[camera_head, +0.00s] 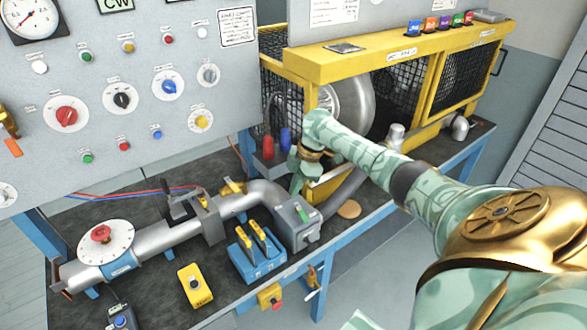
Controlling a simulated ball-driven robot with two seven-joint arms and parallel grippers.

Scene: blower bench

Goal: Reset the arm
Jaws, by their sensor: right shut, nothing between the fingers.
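My right arm (440,205), pale green with gold joints, comes in from the right and reaches over the bench. Its gripper (298,182) points down, shut and empty, in front of the yellow blower housing (405,62). In the picture it is just above the grey switch box (297,222) and beside the red and blue handles (285,138). I cannot tell whether it touches anything. My left gripper is not in view.
A grey panel (225,75) with knobs and a gauge stands at the back left. A pipe (160,238) with a red-knobbed dial (105,243) runs along the bench. A blue block with two yellow levers (257,258) and a yellow box (195,286) sit near the front edge.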

